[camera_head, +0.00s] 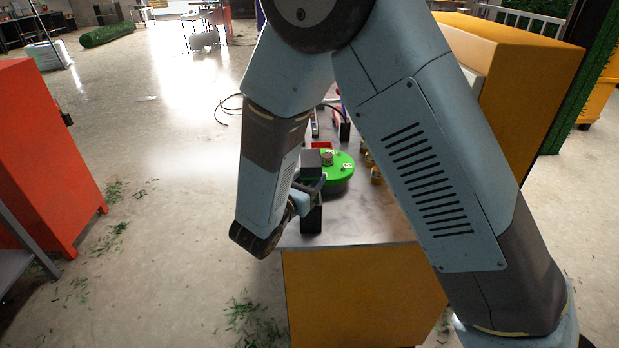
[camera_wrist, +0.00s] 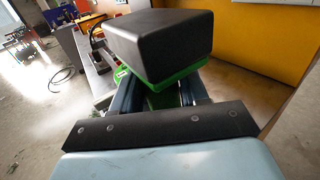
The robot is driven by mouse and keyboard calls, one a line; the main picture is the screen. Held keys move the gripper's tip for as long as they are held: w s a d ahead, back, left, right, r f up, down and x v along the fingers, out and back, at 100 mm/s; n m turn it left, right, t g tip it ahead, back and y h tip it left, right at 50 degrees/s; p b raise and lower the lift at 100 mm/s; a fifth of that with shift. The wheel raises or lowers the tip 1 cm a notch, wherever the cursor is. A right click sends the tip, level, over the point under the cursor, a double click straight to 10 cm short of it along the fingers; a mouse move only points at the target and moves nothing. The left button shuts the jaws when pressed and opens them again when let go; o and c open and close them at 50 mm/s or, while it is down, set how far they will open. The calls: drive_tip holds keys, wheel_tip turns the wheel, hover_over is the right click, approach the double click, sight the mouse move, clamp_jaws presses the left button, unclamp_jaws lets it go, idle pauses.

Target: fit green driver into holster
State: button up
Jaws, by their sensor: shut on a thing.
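My gripper (camera_wrist: 163,97) is shut on the green driver. In the wrist view the driver's black block-shaped end (camera_wrist: 160,38) faces the camera, with a green rim (camera_wrist: 178,77) and a green part between the fingers. In the head view the driver's dark end (camera_head: 311,159) shows above my gripper (camera_head: 309,187), over the near part of the workbench. The driver's far end is hidden. A black upright block (camera_head: 311,219) shows just below the gripper near the bench's front edge; I cannot tell what it is. I cannot make out the holster for certain.
The workbench (camera_head: 360,228) has a grey top and yellow front. A round green object (camera_head: 342,172) sits behind the gripper, with small brass-coloured items (camera_head: 376,174) to its right. A yellow cabinet (camera_head: 520,85) stands at right. A black cable (camera_head: 226,108) lies beyond.

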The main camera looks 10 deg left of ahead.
drive_tip(key=shift+f, duration=0.65)
drive_tip(key=o, duration=1.4)
drive_tip(key=shift+f, duration=0.1)
drive_tip(key=v, duration=1.3)
drive_tip(key=shift+s+a, duration=0.2)
drive_tip(key=shift+s, duration=0.15)
drive_tip(key=shift+s, duration=0.1)
